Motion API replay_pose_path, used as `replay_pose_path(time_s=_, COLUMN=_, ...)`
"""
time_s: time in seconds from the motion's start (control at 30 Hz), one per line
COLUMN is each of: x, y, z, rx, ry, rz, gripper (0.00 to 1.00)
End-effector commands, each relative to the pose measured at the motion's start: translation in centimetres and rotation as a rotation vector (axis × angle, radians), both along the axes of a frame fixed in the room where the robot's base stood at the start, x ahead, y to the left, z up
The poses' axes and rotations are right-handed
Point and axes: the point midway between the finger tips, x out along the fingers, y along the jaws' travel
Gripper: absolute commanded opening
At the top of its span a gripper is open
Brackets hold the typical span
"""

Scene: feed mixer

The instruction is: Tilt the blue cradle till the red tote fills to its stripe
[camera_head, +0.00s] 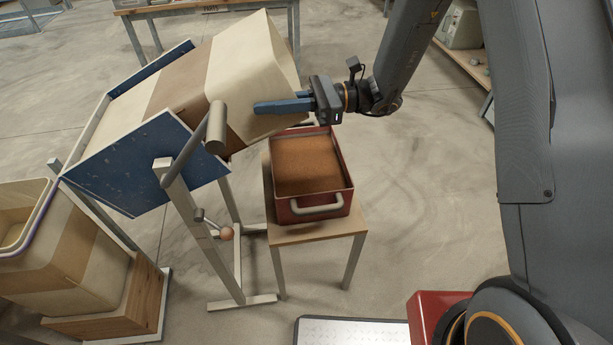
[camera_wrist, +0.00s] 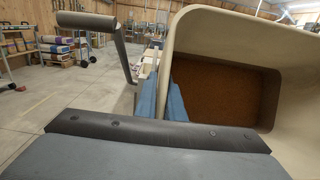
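The blue cradle (camera_head: 140,172) is tilted to the right on its grey stand. It holds a cream bin (camera_head: 240,70) with a brown band, mouth facing right and down above the red tote. Brown feed (camera_wrist: 225,95) shows inside the bin in the wrist view. The red tote (camera_head: 333,206) stands on a small table, with brown feed (camera_head: 308,165) high inside it. I cannot make out its stripe. My gripper (camera_head: 262,107) is at the bin's near side wall; in the wrist view its blue fingers (camera_wrist: 162,98) sit either side of the rim, closed on it.
The cradle's grey bar handle (camera_head: 216,127) stands free beside my gripper. A lever with a round knob (camera_head: 227,233) is on the stand. Another cream bin (camera_head: 75,255) rests on a wooden block at lower left. The small table (camera_head: 318,231) stands close to the stand; floor right of it is clear.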

Motion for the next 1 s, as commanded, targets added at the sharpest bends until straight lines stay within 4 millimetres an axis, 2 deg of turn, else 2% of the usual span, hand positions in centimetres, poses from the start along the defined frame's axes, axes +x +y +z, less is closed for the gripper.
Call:
replay_pose_path(time_s=0.03, x=0.0, y=0.0, z=-0.1, rx=0.0, ry=0.001, rz=0.0, gripper=0.18)
replay_pose_path(time_s=0.1, x=0.0, y=0.0, z=-0.1, rx=-0.001, ry=0.001, rz=-0.001, gripper=0.26)
replay_pose_path(time_s=0.43, x=0.3, y=-0.4, z=-0.2, rx=-0.002, ry=0.0, rz=-0.005, gripper=0.26)
replay_pose_path(time_s=0.57, x=0.7, y=-2.0, z=-0.3, rx=-0.003, ry=-0.002, rz=-0.006, gripper=0.26)
replay_pose_path(time_s=0.8, x=1.6, y=-5.8, z=-0.3, rx=-0.002, ry=-0.001, rz=-0.005, gripper=0.26)
replay_pose_path(time_s=1.0, x=1.8, y=-7.4, z=-0.2, rx=-0.002, ry=0.001, rz=-0.003, gripper=0.26)
